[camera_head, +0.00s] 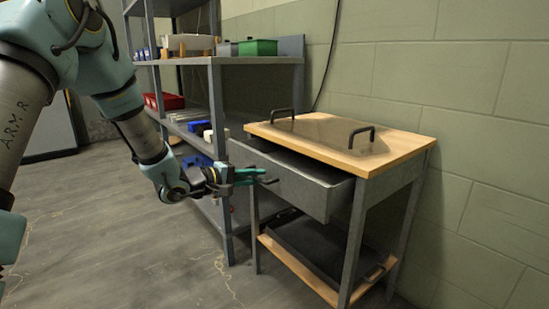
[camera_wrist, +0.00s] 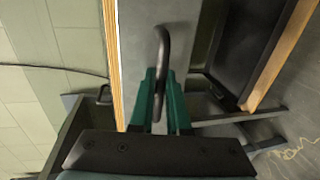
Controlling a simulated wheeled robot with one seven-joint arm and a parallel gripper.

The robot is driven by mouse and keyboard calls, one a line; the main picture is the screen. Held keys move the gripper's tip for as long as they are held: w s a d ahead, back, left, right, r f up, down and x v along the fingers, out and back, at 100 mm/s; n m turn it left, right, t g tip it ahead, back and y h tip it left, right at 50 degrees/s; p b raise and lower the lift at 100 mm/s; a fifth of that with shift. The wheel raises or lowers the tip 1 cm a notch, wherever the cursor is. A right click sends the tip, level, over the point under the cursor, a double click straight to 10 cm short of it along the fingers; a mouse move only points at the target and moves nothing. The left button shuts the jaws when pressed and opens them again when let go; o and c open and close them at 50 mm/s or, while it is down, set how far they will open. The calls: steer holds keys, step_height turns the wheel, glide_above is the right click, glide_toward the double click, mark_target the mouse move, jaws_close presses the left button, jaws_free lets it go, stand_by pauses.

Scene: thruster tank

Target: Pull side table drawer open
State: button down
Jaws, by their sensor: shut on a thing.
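The side table (camera_head: 408,151) has a wooden top and grey metal legs, and stands against the wall in the head view. Its grey drawer (camera_head: 310,190) is partly pulled out, with its dark inside showing. My gripper (camera_head: 262,176) is at the drawer front in the head view. In the wrist view, the green fingers of my gripper (camera_wrist: 165,98) are shut on the dark bar handle (camera_wrist: 162,52) of the drawer. The grey drawer front (camera_wrist: 138,50) fills the upper middle of that view.
A tray with two black handles (camera_head: 362,133) sits on the tabletop. A dark tray (camera_head: 310,245) lies on the table's lower shelf. A grey metal shelf rack (camera_head: 216,105) with bins stands close on the left. The floor (camera_head: 130,240) in front is clear.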

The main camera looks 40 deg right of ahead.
steer(key=f+p+v, duration=0.2)
steer(key=p+v, duration=0.2)
steer(key=v, duration=0.5)
steer(key=shift+a, duration=0.4)
steer(key=c, duration=1.2)
jaws_free()
steer(key=p+v, duration=0.2)
steer(key=v, duration=0.9)
steer(key=shift+d, duration=0.1)
